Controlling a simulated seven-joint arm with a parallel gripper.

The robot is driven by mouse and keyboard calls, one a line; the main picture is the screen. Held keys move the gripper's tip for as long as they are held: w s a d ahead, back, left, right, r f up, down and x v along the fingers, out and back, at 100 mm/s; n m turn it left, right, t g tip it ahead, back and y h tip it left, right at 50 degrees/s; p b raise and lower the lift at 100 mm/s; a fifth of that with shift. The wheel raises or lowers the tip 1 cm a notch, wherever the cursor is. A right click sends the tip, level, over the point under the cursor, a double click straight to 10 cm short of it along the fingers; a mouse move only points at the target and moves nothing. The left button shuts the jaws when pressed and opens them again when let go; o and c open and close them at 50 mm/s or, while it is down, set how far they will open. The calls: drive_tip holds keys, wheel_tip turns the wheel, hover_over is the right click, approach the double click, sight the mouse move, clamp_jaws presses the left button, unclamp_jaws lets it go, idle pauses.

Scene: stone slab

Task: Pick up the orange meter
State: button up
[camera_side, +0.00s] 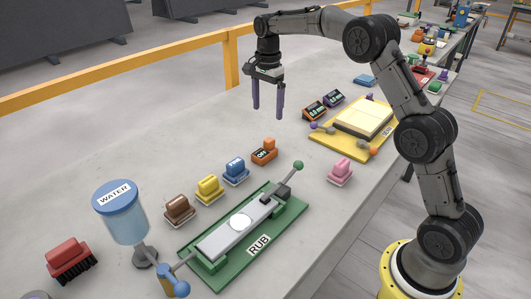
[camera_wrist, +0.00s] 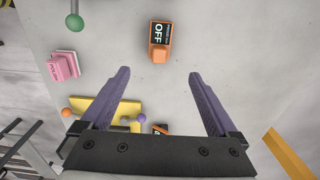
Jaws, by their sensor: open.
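My gripper (camera_side: 268,113) is open and empty, raised above the slab, to the left of the meters in the side view. In the wrist view its purple fingers (camera_wrist: 159,73) are wide apart with bare slab between them. The purple meter cannot be made out there.
The yellow board (camera_side: 325,142) bears a pad. A pink block (camera_side: 341,171) and green RUB board (camera_side: 285,222) are nearby. Slab left of the gripper is clear.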

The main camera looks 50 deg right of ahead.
sight(267, 141)
wheel_tip(267, 141, down, 8)
drive_tip(key=shift+s+d+f, duration=0.1)
drive_tip(key=shift+f, duration=3.05)
clamp_jaws()
